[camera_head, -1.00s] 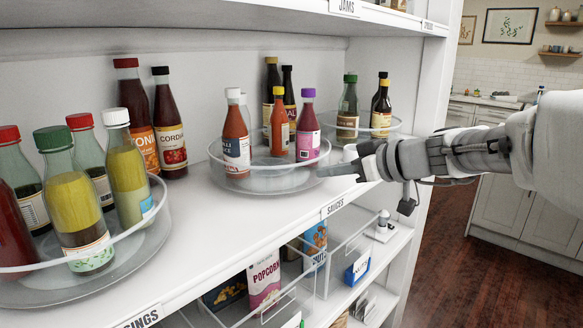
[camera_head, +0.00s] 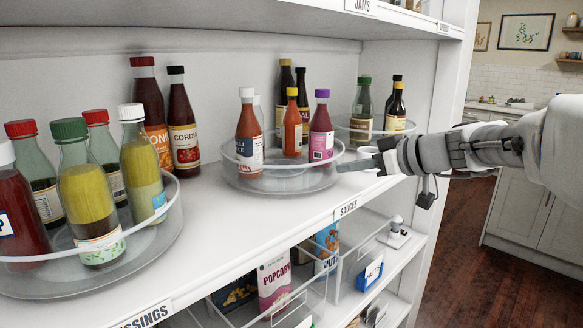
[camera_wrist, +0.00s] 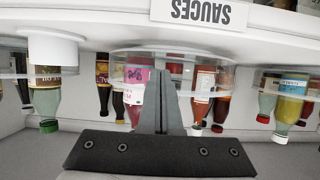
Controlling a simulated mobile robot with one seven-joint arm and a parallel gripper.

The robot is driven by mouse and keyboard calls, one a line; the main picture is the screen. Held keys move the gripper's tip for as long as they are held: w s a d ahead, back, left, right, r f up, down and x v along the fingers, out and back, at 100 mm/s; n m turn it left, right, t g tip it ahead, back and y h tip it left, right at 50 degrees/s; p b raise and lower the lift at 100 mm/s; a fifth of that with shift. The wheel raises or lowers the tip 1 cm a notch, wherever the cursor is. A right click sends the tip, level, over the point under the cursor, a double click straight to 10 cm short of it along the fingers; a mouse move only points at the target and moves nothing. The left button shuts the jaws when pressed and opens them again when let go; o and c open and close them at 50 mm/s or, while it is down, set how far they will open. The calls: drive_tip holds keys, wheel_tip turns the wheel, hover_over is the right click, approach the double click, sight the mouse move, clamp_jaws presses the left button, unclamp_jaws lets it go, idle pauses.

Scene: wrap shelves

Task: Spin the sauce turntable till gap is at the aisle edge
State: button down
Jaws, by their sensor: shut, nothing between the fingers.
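The sauce turntable (camera_head: 262,186) is a clear round tray with a raised rim on the shelf marked SAUCES (camera_head: 347,207). It bears a white-capped red bottle (camera_head: 249,140) at left, a yellow-capped bottle (camera_head: 292,130) in the middle, a purple-capped bottle (camera_head: 321,132) at right and another partly hidden behind. Its front middle is bare between the white-capped and purple-capped bottles. My gripper (camera_head: 342,167) is shut and empty, its fingertips at the right front rim; I cannot tell if they touch. The upside-down wrist view shows the fingers (camera_wrist: 160,82) before the purple-capped bottle's label (camera_wrist: 133,90).
A dressings turntable (camera_head: 150,250) with several bottles stands at left. Another turntable (camera_head: 408,127) with dark bottles is behind my gripper, near a white object (camera_head: 368,152). Two red-brown bottles stand at the back. A shelf above and an upright at right bound the space.

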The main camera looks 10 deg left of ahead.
drive_tip(key=shift+d, duration=0.1)
drive_tip(key=shift+s+d+f+b, duration=0.15)
drive_tip(key=shift+s+d+b, duration=0.1)
drive_tip(key=shift+d+b, duration=0.45)
drive_tip(key=shift+b+v, duration=0.7)
drive_tip(key=shift+v, duration=0.3)
drive_tip(key=shift+d+f, duration=0.1)
drive_tip(key=shift+f, duration=0.1)
drive_tip(key=v, duration=1.7)
drive_tip(key=shift+d+r, duration=0.1)
